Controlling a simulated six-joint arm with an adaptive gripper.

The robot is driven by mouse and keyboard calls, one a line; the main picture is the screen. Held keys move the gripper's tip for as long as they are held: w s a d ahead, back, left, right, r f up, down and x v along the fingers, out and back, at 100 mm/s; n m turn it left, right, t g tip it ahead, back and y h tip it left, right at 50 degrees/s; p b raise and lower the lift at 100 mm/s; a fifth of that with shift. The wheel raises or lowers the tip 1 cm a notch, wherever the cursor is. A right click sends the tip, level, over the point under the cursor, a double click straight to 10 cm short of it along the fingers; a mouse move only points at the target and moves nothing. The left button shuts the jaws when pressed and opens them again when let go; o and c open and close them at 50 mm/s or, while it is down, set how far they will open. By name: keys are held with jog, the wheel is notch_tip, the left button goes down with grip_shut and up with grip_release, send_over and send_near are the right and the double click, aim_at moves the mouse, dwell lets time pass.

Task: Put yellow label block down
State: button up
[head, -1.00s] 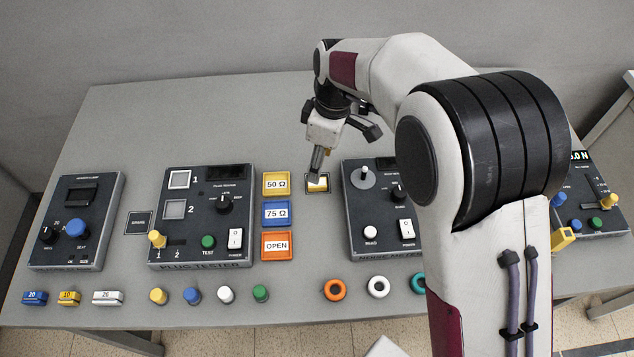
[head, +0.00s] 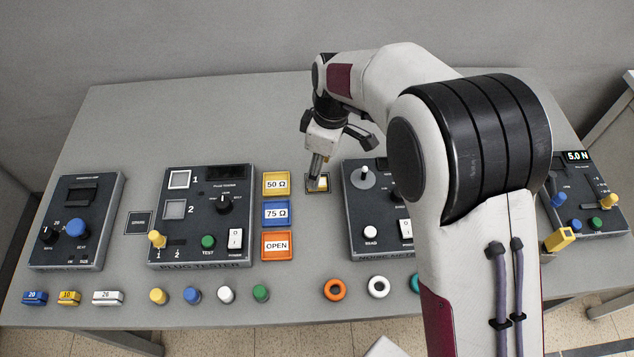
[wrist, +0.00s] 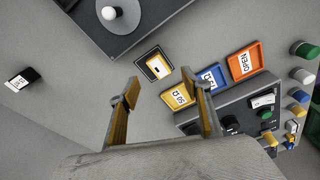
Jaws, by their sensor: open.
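The yellow label block (head: 319,184) lies on a dark-framed square on the table, between the tray column and the meter box. In the wrist view the block (wrist: 157,67) shows a pale face with a dark mark and a yellow edge, inside the dark frame. My gripper (head: 318,176) points down at the block, and its tips partly cover it in the head view. In the wrist view my gripper (wrist: 166,90) is open, with nothing between its two fingers. The block shows beyond the fingertips. The exact gap between tips and block cannot be told.
Yellow 50 Ω (head: 276,184), blue 75 Ω (head: 276,214) and orange OPEN (head: 276,246) trays stand left of the block. The plug tester (head: 190,238) is further left, the noise meter (head: 358,222) close right. Small blocks, plugs and rings line the front edge.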

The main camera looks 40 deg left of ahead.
jog(key=shift+a+f, duration=0.15)
jog(key=shift+f, duration=2.45)
jog(key=c, duration=1.3)
jog(key=shift+r, duration=0.1)
notch_tip(320, 180, up, 10)
